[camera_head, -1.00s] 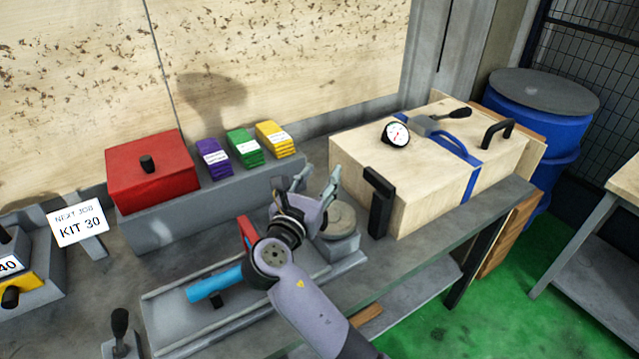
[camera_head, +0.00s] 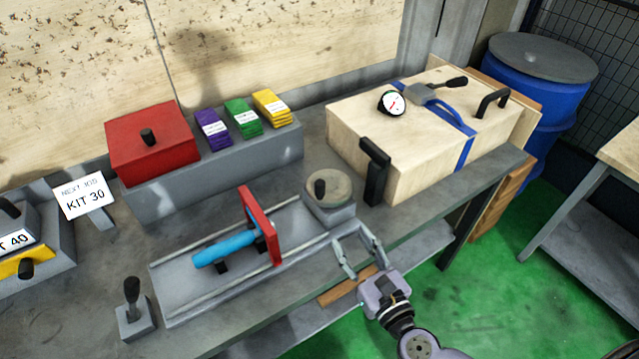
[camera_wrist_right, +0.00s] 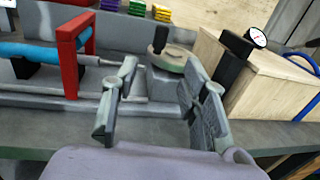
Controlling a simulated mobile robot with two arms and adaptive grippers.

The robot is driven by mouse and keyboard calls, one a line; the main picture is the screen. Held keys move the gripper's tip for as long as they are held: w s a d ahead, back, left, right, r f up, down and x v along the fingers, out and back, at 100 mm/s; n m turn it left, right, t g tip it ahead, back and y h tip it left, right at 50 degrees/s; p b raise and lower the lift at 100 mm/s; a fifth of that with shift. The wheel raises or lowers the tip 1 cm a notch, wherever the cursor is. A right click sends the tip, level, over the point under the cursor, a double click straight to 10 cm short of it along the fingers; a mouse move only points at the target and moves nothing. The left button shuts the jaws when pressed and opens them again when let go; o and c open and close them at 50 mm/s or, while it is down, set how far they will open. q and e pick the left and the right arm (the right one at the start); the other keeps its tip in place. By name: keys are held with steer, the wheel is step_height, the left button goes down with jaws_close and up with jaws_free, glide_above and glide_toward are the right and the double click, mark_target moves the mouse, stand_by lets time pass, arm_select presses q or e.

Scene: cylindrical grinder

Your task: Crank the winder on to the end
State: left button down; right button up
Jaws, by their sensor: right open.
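A round grey-beige handwheel (camera_head: 331,187) with an upright black knob (camera_head: 320,187) sits on a grey block at the right end of the grey slide bed (camera_head: 170,295). The handwheel also shows in the right wrist view (camera_wrist_right: 172,60), beyond my fingers. My right gripper (camera_head: 356,248) is open and empty, in front of the handwheel near the bench's front edge, apart from the knob. Its spread fingers also show in the wrist view (camera_wrist_right: 160,82). A red frame (camera_head: 262,228) and a blue cylinder (camera_head: 222,250) stand on the bed. My left gripper is not in view.
A wooden crate (camera_head: 430,170) with black handles, a dial gauge (camera_head: 391,103) and a blue strap (camera_head: 463,150) stands right of the handwheel. Behind are a red box (camera_head: 152,140) and coloured card stacks (camera_head: 243,118). A black-handled lever (camera_head: 132,300) stands at front left.

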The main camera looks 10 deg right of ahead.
mark_target(322, 191)
steer(key=p+x, duration=0.3)
steer(key=x, duration=1.4)
steer(key=shift+w+d, duration=0.1)
steer(key=shift+d, duration=0.1)
steer(key=shift+c, duration=0.5)
jaws_close()
